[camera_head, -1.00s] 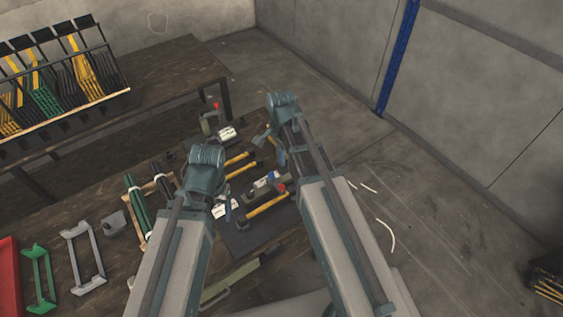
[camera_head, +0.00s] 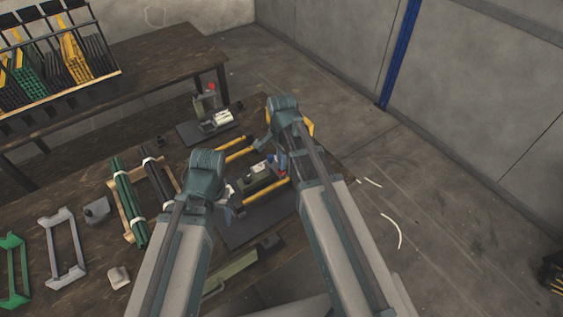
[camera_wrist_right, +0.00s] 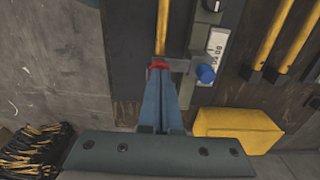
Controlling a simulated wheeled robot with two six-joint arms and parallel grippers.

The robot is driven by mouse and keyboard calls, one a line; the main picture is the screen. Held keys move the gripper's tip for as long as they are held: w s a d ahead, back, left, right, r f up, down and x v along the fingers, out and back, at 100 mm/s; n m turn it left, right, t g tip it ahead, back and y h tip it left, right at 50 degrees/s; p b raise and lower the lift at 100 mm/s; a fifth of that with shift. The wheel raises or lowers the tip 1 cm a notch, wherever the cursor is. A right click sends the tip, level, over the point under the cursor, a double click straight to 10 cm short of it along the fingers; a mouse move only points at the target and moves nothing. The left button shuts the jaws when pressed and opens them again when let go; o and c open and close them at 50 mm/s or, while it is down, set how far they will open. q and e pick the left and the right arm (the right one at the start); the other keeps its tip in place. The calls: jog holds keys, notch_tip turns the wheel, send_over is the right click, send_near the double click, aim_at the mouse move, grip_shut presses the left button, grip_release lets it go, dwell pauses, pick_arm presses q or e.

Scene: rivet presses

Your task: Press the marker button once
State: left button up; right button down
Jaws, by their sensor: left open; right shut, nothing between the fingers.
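The near press (camera_head: 255,178) is a green-grey body with a white label on a dark base plate, between my arms. In the right wrist view a red button (camera_wrist_right: 158,65) shows at the tips of my right gripper (camera_wrist_right: 161,74); whether they touch I cannot tell. A blue knob (camera_wrist_right: 206,74) stands just right of the tips. Which one is the marker button I cannot tell. My right gripper (camera_head: 281,163) is shut and empty, over the press's right end. My left gripper (camera_head: 229,202) is open, at the press's left side, partly hidden by its wrist.
A second press with a red top (camera_head: 211,88) stands farther back. Yellow-handled bars lie between the presses, and a yellow block (camera_wrist_right: 237,128) is right of my right gripper. Green tubes (camera_head: 128,200) and brackets (camera_head: 63,245) lie on the left. A rack (camera_head: 60,65) stands behind.

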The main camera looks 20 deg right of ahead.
jog(key=shift+f, duration=0.2)
notch_tip(320, 180, down, 2)
jog(key=shift+s+b, duration=0.1)
jog(key=shift+b, duration=1)
jog(key=shift+s+a, duration=0.1)
jog(key=shift+s, duration=0.2)
jog(key=shift+w+f, duration=0.1)
jog(key=shift+f, duration=0.05)
jog(key=shift+r+p, duration=0.55)
jog(key=shift+r, duration=0.15)
notch_tip(320, 180, up, 13)
jog(key=p, duration=1.3)
jog(key=shift+w, duration=0.25)
